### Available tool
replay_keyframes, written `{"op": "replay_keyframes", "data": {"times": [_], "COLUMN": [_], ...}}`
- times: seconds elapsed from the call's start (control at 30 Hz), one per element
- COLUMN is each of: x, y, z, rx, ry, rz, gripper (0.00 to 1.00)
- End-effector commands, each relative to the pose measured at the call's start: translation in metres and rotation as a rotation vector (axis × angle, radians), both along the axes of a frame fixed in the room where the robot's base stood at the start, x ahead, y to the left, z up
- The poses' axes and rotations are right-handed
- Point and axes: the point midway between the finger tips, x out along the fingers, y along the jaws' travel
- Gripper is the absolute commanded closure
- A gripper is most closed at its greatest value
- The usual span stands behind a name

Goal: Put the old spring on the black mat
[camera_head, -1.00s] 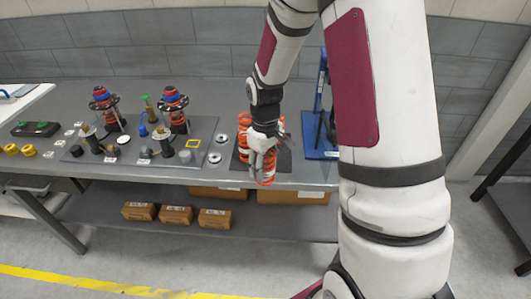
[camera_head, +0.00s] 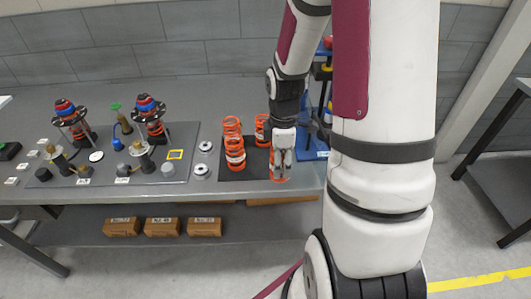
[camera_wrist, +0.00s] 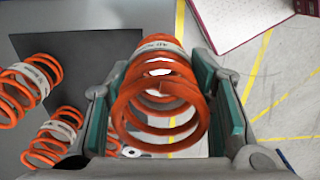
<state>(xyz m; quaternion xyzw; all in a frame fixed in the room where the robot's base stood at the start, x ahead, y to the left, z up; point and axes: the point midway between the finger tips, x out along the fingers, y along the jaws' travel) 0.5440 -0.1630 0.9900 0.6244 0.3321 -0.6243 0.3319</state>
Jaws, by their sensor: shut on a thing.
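My gripper (camera_head: 280,165) is shut on an orange coil spring (camera_wrist: 160,100) with a pale printed band, between teal pads in the wrist view. In the head view this spring (camera_head: 279,178) hangs below the fingers, at the front right corner of the black mat (camera_head: 262,160). The mat (camera_wrist: 85,55) also shows left of the gripper in the wrist view. Other orange springs stand on it: a front left one (camera_head: 235,156), a back left one (camera_head: 232,127) and a back right one (camera_head: 262,128). I cannot tell contact between the held spring and the mat.
Left of the mat are silver round parts (camera_head: 201,171) and a grey board (camera_head: 190,140) with two damper assemblies (camera_head: 152,118). A blue stand (camera_head: 312,145) is close right of my gripper, partly behind my arm. The table's front edge is just below the gripper.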

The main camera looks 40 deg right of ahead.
Motion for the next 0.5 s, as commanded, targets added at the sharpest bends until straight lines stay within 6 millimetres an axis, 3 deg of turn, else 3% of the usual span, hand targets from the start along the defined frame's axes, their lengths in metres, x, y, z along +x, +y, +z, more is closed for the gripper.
{"op": "replay_keyframes", "data": {"times": [0.23,0.5], "x": [0.057,0.084], "y": [-0.012,-0.017], "z": [-0.006,-0.008], "rx": [-0.001,0.000], "ry": [-0.002,0.000], "rz": [0.001,-0.001], "gripper": [0.96,0.96]}}
